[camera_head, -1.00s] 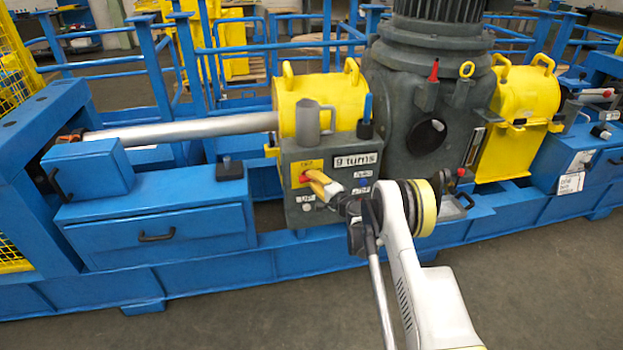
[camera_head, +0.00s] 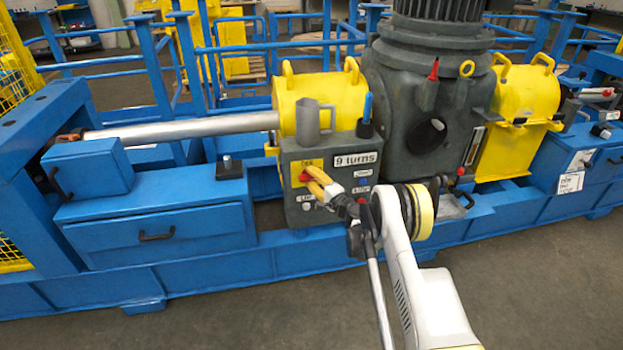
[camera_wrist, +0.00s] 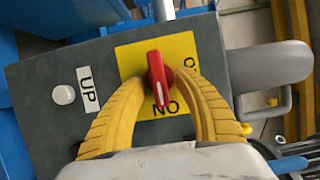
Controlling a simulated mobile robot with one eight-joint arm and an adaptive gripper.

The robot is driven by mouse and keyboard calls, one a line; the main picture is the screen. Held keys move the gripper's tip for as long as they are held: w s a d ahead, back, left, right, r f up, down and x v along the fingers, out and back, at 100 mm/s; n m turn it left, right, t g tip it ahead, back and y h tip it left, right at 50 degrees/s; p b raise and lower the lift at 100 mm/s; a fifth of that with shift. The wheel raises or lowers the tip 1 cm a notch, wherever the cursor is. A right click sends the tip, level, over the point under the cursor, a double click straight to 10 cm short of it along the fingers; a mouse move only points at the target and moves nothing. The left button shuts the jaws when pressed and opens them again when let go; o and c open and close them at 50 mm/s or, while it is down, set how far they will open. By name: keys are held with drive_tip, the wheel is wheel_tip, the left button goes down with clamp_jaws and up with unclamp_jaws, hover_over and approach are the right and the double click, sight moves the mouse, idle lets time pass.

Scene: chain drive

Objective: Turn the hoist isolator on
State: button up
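The hoist isolator is a red rotary knob (camera_wrist: 157,72) on a yellow plate (camera_wrist: 128,60) on the dark grey control box (camera_head: 335,205). In the wrist view its handle, with a white mark at the end, points at the upside-down ON label (camera_wrist: 166,109). A second label on the plate's right side is partly hidden. My gripper (camera_wrist: 162,80) is open, its two yellow fingers on either side of the knob, with visible gaps. In the head view my gripper (camera_head: 312,178) is at the box's upper left and partly covers the plate.
A white button marked UP (camera_wrist: 64,95) sits beside the plate. The box also carries a "9 turns" sign (camera_head: 356,159) and a blue button (camera_head: 363,181). A grey jug (camera_head: 314,119) stands on top. A blue drawer cabinet (camera_head: 160,225) is left; open floor lies in front.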

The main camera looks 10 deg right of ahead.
drive_tip(key=v, duration=1.2)
drive_tip(key=s+a+r+n+g+h, duration=0.1)
drive_tip(key=s+a+r+n+g, duration=0.35)
drive_tip(key=r, duration=0.65)
drive_tip(key=s+a+r+n+g, duration=0.2)
drive_tip(key=s+a+r+n, duration=0.4)
drive_tip(key=r, duration=0.6)
drive_tip(key=s+d+n+g+h, duration=0.1)
drive_tip(key=s+d+h, duration=0.1)
drive_tip(key=s, duration=1.4)
drive_tip(key=s+d+n+g+h, duration=0.2)
drive_tip(key=s+d+h, duration=0.1)
drive_tip(key=s, duration=1.3)
drive_tip(key=shift+s+h, duration=0.35)
drive_tip(key=shift+h, duration=0.15)
